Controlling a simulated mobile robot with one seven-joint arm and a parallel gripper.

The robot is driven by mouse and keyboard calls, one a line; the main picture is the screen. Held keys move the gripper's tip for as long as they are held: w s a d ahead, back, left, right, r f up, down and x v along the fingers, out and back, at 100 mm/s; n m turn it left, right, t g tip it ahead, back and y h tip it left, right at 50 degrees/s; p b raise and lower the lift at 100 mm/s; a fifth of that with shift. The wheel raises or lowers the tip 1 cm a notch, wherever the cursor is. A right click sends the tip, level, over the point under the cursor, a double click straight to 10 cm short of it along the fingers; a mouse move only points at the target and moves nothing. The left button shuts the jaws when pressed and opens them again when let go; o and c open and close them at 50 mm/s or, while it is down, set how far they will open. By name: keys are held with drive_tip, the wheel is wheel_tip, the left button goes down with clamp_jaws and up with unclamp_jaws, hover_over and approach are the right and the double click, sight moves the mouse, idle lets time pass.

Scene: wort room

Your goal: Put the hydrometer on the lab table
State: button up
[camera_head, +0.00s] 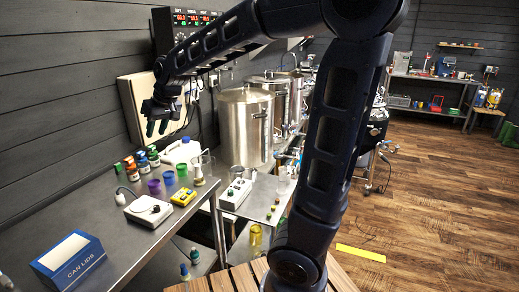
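I cannot make out the hydrometer for certain in this view. A clear glass vessel (207,163) and a small pale upright item (198,176) stand near the far end of the steel table (122,240) at the left; they are too small to name. No sign tells me whether this is the lab table. My gripper (157,127) hangs above the back of this table, near the wall, with its fingers pointing down.
A blue can lids box (70,262), a white device with a knob (148,211), a yellow meter (184,197), small cups and bottles (152,156) stand on the steel table. Steel kettles (246,125) stand beyond. My arm crosses the middle. The wooden floor (440,190) at right is open.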

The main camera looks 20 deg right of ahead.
drive_tip(key=s+d+m+h, duration=0.15)
drive_tip(key=s+d, duration=0.25)
drive_tip(key=d, duration=0.5)
drive_tip(key=s+d+m, duration=0.2)
drive_tip(key=s+d, duration=0.2)
drive_tip(key=d, duration=0.6)
drive_tip(key=s+d+f+m+t+h, duration=0.1)
drive_tip(key=s+d+f+m+h, duration=0.1)
drive_tip(key=s+d, duration=0.7)
drive_tip(key=shift+s+d+f+m+h, duration=0.35)
drive_tip(key=shift+s+d+f+m, duration=0.1)
drive_tip(key=shift+s+f, duration=0.5)
